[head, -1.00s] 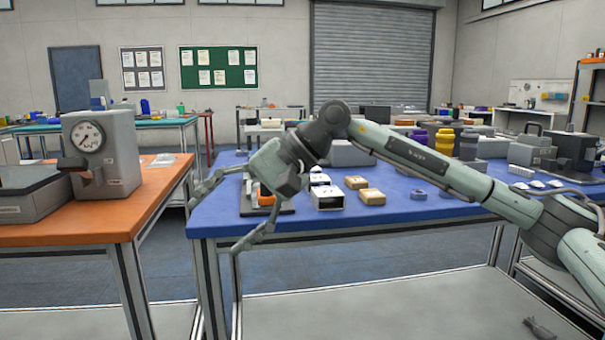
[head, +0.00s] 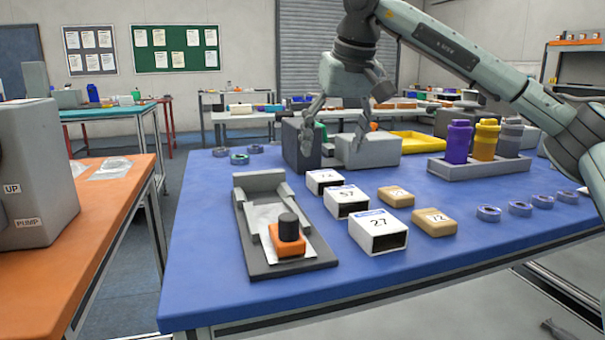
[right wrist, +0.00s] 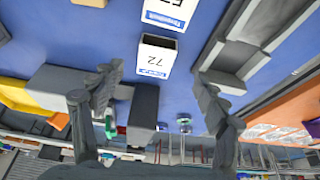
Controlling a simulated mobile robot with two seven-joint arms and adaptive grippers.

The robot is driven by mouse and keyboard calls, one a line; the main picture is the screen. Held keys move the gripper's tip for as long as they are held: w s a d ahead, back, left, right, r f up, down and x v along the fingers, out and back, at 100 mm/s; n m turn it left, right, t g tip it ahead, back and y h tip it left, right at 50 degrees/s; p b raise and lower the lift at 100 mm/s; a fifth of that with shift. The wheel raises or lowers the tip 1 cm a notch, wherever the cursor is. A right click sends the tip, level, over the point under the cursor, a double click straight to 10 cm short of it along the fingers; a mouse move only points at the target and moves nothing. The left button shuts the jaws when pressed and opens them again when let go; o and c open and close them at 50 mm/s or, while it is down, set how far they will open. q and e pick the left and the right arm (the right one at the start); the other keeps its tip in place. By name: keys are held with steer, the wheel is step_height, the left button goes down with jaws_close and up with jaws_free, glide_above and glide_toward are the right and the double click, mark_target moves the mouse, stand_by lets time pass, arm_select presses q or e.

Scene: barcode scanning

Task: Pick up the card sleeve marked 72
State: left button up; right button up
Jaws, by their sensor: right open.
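The white card sleeve marked 72 (head: 324,180) lies on the blue table at the far end of a row of white sleeves. It also shows upside down in the right wrist view (right wrist: 156,56), just beyond and between the fingertips. My right gripper (head: 334,138) is open and empty, above the table and behind the sleeve in the head view. It also shows in the right wrist view (right wrist: 157,72), its fingers spread apart and not touching the sleeve. My left gripper is not in view.
Sleeves marked 57 (head: 346,201) and 27 (head: 378,232) sit nearer. A tan box marked 72 (head: 434,222) and another tan box (head: 396,196) lie to the right. A grey fixture (head: 257,245) stands left. Grey boxes (head: 368,152) stand behind; bottles stand in a tray (head: 478,170).

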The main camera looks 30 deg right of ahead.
mark_target(325, 175)
steer(key=shift+w+d+f, duration=0.25)
steer(key=shift+w+f, duration=0.05)
steer(key=shift+f, duration=0.25)
steer(key=shift+w+d+f, duration=0.2)
steer(key=shift+w+f, duration=0.1)
steer(key=shift+f, duration=0.25)
steer(key=x, duration=0.5)
steer(key=shift+w+d+r, duration=0.1)
steer(key=shift+w+r, duration=0.05)
steer(key=shift+w, duration=0.15)
steer(key=c, duration=0.9)
